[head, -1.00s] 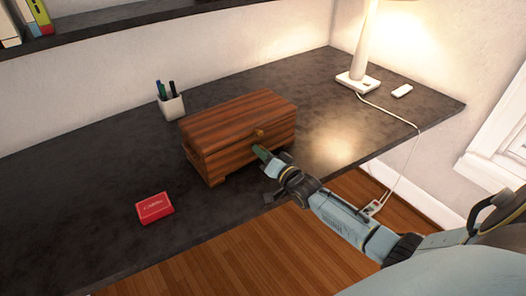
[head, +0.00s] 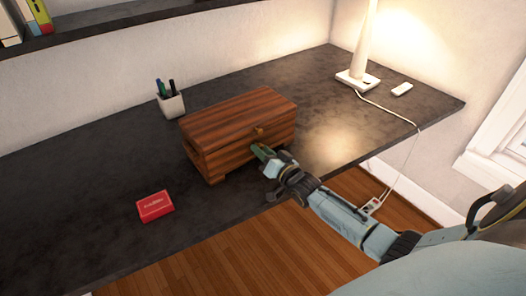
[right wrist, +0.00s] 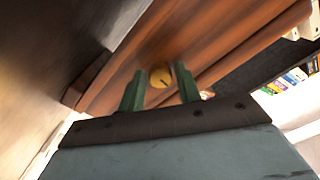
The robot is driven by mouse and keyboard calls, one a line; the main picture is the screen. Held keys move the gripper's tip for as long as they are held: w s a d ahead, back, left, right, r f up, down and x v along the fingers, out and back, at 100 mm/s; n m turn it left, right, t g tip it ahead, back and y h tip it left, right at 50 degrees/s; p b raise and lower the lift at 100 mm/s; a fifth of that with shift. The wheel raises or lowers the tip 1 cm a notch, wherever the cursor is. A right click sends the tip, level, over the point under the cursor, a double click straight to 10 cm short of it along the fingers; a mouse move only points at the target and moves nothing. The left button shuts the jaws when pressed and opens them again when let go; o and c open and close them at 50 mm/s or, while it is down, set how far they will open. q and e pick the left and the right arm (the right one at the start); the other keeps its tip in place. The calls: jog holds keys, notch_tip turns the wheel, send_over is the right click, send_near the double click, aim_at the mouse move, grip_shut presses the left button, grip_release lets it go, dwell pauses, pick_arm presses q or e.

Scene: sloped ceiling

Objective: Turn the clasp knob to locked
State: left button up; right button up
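The brown wooden box (head: 235,130) stands shut on the dark desk, with a small brass clasp piece (head: 258,131) at the upper middle of its front. My right gripper (head: 259,151) reaches the box front just below that piece, its green fingertips close to the wood. The fingers are apart, with narrow gaps seeming to show on both sides of the knob. My left gripper is not in view.
A red card box (head: 155,207) lies on the desk (head: 90,190) left of the wooden box. A pen cup (head: 171,104) stands behind it. A lit lamp (head: 358,80) with a trailing white cord and a small white object (head: 402,89) are at the right.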

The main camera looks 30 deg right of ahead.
jog(key=shift+o, duration=1.1)
jog(key=shift+s, duration=0.15)
jog(key=s+d+p, duration=0.1)
jog(key=s, duration=1.2)
jog(key=shift+p, duration=0.35)
